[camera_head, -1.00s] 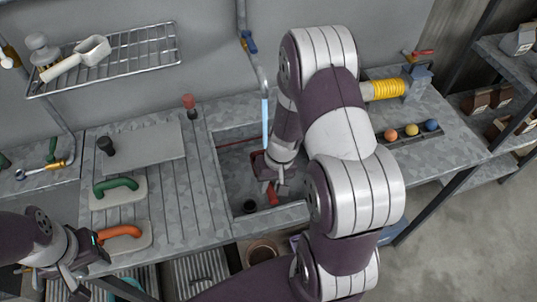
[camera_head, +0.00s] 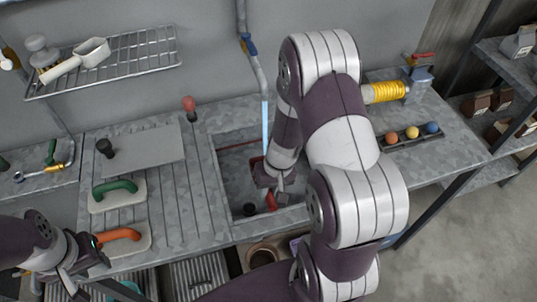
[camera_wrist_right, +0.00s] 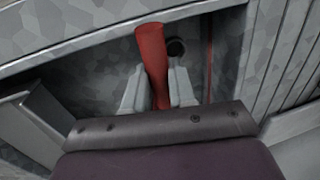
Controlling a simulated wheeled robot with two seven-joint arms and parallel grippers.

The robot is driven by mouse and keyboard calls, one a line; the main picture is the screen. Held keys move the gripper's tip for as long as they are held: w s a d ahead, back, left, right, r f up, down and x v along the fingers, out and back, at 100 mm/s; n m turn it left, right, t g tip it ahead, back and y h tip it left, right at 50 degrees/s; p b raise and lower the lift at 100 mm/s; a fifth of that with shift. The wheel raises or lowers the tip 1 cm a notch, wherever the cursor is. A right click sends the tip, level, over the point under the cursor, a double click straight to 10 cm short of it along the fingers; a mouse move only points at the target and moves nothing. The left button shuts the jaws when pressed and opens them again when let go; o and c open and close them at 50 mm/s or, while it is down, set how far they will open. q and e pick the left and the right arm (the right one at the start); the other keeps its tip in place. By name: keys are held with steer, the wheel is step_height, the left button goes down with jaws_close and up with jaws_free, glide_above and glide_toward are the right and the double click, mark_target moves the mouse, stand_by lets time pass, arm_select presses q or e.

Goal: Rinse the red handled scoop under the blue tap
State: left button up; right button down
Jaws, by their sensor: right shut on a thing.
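My right gripper (camera_head: 275,186) is low inside the sink, shut on the red handle (camera_head: 271,202) of the scoop. The right wrist view shows the red handle (camera_wrist_right: 151,62) upright between both fingers (camera_wrist_right: 158,90). The scoop's head is hidden or cannot be made out. The blue tap (camera_head: 249,46) is on the wall pipe above the sink. A pale blue water stream (camera_head: 265,122) falls from its spout beside my right wrist; whether it meets the scoop is hidden. My left gripper (camera_head: 84,268) is at lower left, apart from the counter tools; its opening is unclear.
The sink (camera_head: 236,180) has a dark round drain (camera_head: 249,209). Green-handled (camera_head: 115,188) and orange-handled (camera_head: 119,235) floats lie left of it. Coloured balls (camera_head: 411,132) stand at right.

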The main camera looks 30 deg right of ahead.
stand_by(0.4)
steer(key=s+a+r+p, duration=0.1)
steer(key=s+a+r, duration=0.2)
steer(key=r, duration=0.1)
steer(key=shift+s+a, duration=0.15)
steer(key=shift+s, duration=0.25)
stand_by(0.5)
